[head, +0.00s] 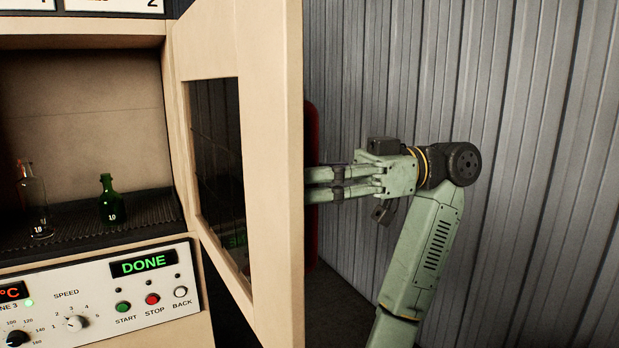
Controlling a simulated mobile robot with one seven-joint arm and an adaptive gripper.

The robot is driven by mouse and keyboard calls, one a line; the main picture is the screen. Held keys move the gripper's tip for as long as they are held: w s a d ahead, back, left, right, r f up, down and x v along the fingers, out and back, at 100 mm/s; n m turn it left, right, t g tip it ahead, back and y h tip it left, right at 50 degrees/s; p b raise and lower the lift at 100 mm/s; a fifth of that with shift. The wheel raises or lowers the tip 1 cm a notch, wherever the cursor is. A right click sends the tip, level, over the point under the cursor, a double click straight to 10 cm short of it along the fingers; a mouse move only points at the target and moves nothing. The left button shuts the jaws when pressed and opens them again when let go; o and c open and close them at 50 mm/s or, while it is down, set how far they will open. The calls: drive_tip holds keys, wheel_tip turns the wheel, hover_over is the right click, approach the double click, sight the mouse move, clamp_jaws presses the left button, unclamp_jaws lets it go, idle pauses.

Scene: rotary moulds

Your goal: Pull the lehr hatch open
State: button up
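The lehr hatch (272,120) is a beige door with a dark window, swung wide open on the right side of the lehr opening. It stands out toward me, nearly edge-on. My gripper (312,184) is at the right of the hatch, on its outer face, beside a red part (311,130) that shows only as a strip behind the hatch edge. The fingertips are hidden behind the hatch edge, so I cannot tell whether they hold anything or touch the hatch.
Inside the lehr, a clear bottle (33,200) and a green bottle (112,203) stand upright on a dark ridged belt (75,222). The control panel (100,300) below has knobs, buttons and a display reading DONE. A grey corrugated wall (540,150) stands behind my arm.

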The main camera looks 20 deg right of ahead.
drive_tip(key=d, duration=1.2)
drive_tip(key=shift+s, duration=0.2)
idle(0.6)
